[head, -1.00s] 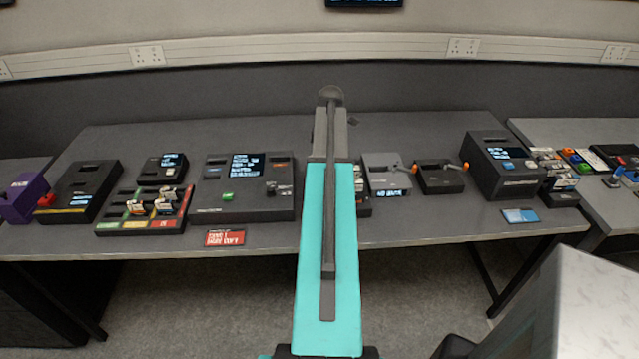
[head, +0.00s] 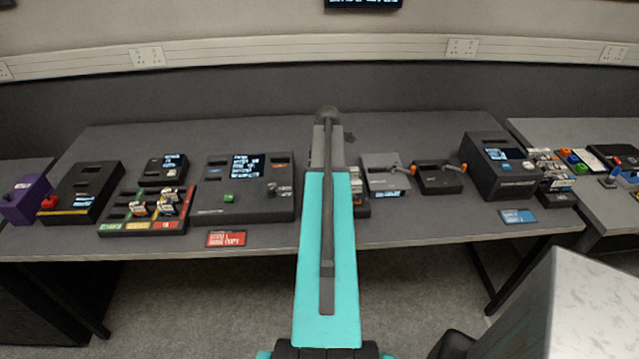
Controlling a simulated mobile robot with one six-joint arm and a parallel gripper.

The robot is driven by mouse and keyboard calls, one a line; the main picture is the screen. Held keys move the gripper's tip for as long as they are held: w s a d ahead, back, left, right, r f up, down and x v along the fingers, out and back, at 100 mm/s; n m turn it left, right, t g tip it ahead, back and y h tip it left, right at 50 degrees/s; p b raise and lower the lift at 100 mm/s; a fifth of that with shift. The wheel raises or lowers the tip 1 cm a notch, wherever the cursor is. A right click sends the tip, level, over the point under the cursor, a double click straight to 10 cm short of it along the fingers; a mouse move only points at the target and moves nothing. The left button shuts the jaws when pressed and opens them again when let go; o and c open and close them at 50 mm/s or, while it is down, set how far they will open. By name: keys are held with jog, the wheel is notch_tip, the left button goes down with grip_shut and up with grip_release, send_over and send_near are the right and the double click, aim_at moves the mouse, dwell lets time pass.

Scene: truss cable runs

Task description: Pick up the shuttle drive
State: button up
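I cannot tell for certain which thing is the shuttle drive. Several small upright drive-like pieces (head: 139,209) sit in the slots of a dark rack (head: 113,224) with green, yellow and red labels, left of centre. More small pieces (head: 356,184) show in a holder just right of my arm, which partly covers it. My teal arm reaches forward over the middle of the table. Its far grey end, with my gripper (head: 328,125), is above the table between the large dark console and the grey box. The fingers are too small and hidden to read.
A large dark console (head: 215,185) with a screen stands left of my arm. A grey box (head: 381,160), a dark box with orange-tipped levers (head: 437,182) and a tall dark unit (head: 480,150) stand right. Red (head: 226,239) and blue (head: 518,216) cards lie near the front edge.

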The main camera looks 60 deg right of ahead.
dwell(0.5)
grip_shut()
jog(key=shift+r, duration=0.15)
jog(key=shift+r+b, duration=1.45)
jog(key=shift+r, duration=3.45)
